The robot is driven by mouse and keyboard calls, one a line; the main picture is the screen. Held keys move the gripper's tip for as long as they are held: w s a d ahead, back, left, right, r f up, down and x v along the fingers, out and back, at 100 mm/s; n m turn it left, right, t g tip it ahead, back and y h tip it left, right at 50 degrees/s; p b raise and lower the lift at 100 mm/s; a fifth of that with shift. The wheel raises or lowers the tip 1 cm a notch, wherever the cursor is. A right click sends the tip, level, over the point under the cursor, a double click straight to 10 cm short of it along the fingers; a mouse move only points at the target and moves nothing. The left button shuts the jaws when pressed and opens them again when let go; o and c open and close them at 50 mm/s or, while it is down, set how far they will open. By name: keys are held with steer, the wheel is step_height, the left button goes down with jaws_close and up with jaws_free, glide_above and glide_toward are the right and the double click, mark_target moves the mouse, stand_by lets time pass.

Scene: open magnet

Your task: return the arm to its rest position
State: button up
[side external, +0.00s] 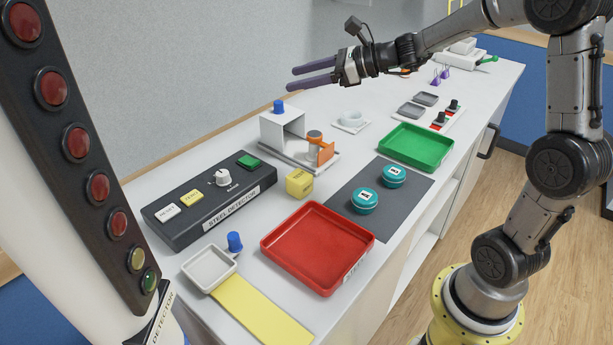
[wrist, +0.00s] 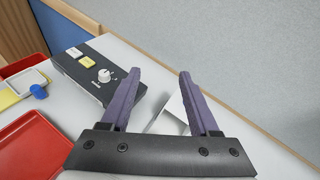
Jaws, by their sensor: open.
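My gripper (side external: 312,76) is held in the air above the back of the bench, near the wall, with its purple fingers pointing left in the side view. In the wrist view the two fingers (wrist: 152,92) stand well apart with nothing held between them. My arm reaches over from the right, and no object touches the fingers. The white bench (side external: 195,330) lies below.
On the bench are a black steel detector box (side external: 208,209), a red tray (side external: 316,245), a green tray (side external: 416,146), two teal tins (side external: 364,201) on a dark mat (side external: 395,226), a yellow cube (side external: 299,183) and a white bracket (side external: 284,130). A lamp column (side external: 75,140) stands at left.

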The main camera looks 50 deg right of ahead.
steer(key=s+a+r+n+g+y, duration=0.25)
steer(key=s+a+n, duration=0.4)
steer(key=a, duration=0.35)
steer(key=s+a+f+n+g+h, duration=0.1)
steer(key=s+a+n, duration=0.2)
steer(key=s+n, duration=0.3)
steer(key=s+a+n+g+h, duration=0.1)
steer(key=s+a+n+g, duration=0.2)
steer(key=s, duration=0.5)
steer(key=s+d+f+n+h, duration=0.6)
steer(key=s+d+f+n, duration=0.2)
steer(key=n, duration=0.5)
steer(key=s+d, duration=0.2)
steer(key=shift+s+h, duration=0.35)
steer(key=shift+s, duration=0.05)
